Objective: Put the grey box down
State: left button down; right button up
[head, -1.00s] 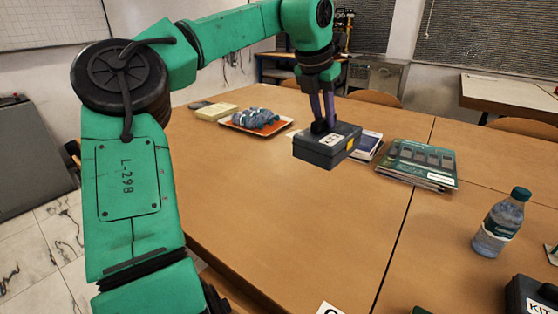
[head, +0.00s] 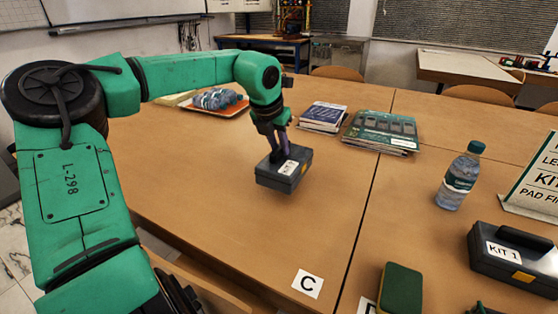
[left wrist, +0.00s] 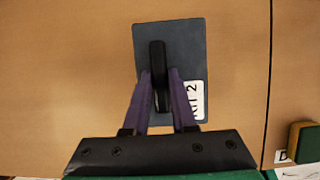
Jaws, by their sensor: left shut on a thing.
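The grey box (head: 285,172) is a dark grey case with a handle, a white label and a yellow latch. My left gripper (head: 279,156) is shut on its handle from above. In the left wrist view the box (left wrist: 146,45) lies between and beyond the purple fingers of the gripper (left wrist: 159,95), and its label reads "KIT 2" in part. The box looks to be held a little above the wooden table (head: 215,205), slightly tilted in the head view; the gap is hard to judge.
A white card marked C (head: 307,283) lies near the front edge. A KIT 1 case (head: 515,258), a water bottle (head: 460,178) and a green-yellow sponge (head: 401,290) stand at right. Magazines (head: 382,130), books (head: 323,117) and an orange tray (head: 231,110) are behind. Bare table surrounds the box.

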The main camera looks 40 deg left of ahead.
aim_at(279, 159)
pick_arm(q)
notch_tip(279, 159, down, 3)
jog(key=shift+d+f, duration=0.1)
jog(key=shift+f, duration=0.35)
pick_arm(e)
jog(key=shift+w+a+r, duration=0.1)
jog(key=shift+w+r, duration=0.1)
jog(key=shift+w, duration=0.2)
pick_arm(q)
jog(key=shift+b, duration=0.3)
pick_arm(e)
jog(key=shift+f, duration=0.1)
pick_arm(q)
jog(key=c, duration=1.1)
grip_release()
jog(key=shift+f, duration=0.1)
jog(key=o, duration=0.4)
pick_arm(e)
jog(key=shift+w+r, duration=0.2)
jog(key=shift+w, duration=0.05)
